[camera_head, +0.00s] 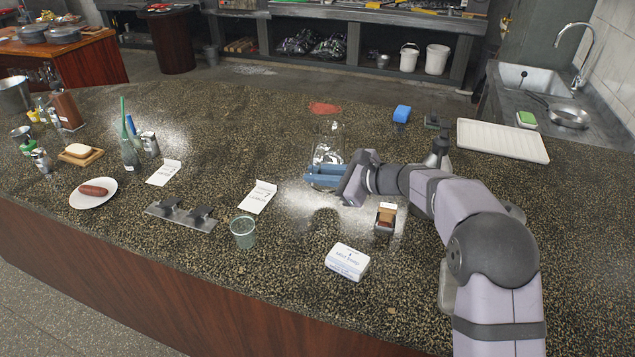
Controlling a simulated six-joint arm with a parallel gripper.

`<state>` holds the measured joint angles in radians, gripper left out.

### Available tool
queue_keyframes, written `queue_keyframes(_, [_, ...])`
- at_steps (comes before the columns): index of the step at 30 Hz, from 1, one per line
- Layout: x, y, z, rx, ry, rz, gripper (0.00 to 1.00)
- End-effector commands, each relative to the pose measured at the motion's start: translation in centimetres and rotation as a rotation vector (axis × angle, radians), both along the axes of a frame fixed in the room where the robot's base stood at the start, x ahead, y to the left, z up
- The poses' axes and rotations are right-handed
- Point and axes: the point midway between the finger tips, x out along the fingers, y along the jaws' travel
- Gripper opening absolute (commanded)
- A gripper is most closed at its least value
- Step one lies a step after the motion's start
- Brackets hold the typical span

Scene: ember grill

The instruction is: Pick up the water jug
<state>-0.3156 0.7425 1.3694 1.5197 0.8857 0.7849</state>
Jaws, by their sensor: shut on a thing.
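A clear glass water jug (328,140) stands upright on the speckled counter (280,110), near its middle. My gripper (322,174) has its blue fingers shut around the jug's lower part. My arm reaches in from the right front. The fingers and my wrist hide some of the jug's lower right side. I cannot tell whether the jug's base touches the counter.
A white card (258,196), a glass tumbler (243,232), a small white box (347,261) and a small brown-topped holder (385,217) stand in front. A red patch (324,108) is behind the jug.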

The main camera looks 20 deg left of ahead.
Motion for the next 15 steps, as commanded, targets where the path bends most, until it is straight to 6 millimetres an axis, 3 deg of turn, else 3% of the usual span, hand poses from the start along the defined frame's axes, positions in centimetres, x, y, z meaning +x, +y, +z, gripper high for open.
queue_keyframes(3, [0.1,0.1,1.5,0.008,-0.015,0.002,0.0])
queue_keyframes(15, [0.1,0.1,3.1,0.007,-0.014,0.001,0.0])
